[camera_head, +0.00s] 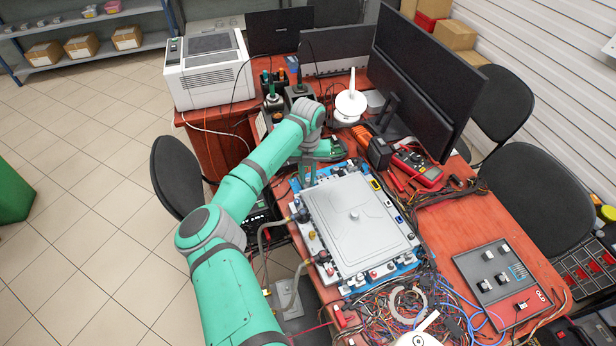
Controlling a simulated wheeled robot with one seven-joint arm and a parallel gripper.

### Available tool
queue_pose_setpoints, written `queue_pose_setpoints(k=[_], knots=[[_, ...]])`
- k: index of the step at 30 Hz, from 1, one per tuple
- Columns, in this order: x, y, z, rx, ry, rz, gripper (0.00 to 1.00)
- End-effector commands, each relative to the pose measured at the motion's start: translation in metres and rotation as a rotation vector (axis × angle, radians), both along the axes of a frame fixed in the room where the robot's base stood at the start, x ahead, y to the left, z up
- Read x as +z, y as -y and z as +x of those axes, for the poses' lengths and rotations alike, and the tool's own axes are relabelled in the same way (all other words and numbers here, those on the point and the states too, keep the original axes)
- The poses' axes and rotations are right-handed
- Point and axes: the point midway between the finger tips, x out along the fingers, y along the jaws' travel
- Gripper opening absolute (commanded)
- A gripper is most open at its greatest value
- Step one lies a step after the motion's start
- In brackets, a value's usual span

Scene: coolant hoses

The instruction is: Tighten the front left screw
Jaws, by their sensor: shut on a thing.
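A unit with a large grey lid (358,222) lies on the red table, with a pale frame and blue edges around the lid. Small screws and fittings line its rim, too small to tell apart; I cannot tell which is the front left screw. My teal arm reaches in from the bottom left. My gripper (308,178) points down at the unit's far left corner. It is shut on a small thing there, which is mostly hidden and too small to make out.
Two hoses (262,240) hang off the unit's left side. Tangled wires (390,310) lie at its near end. A red multimeter (418,168) and a monitor (424,75) stand to the right and behind. A grey control panel (502,283) lies at the right.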

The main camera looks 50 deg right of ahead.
Motion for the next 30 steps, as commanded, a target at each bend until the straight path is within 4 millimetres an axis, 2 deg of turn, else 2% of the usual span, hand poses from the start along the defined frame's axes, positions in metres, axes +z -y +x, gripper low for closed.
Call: queue_pose_setpoints(k=[30], knots=[[0.0025,-0.0001,0.005,-0.943,0.007,-0.005,0.0]])
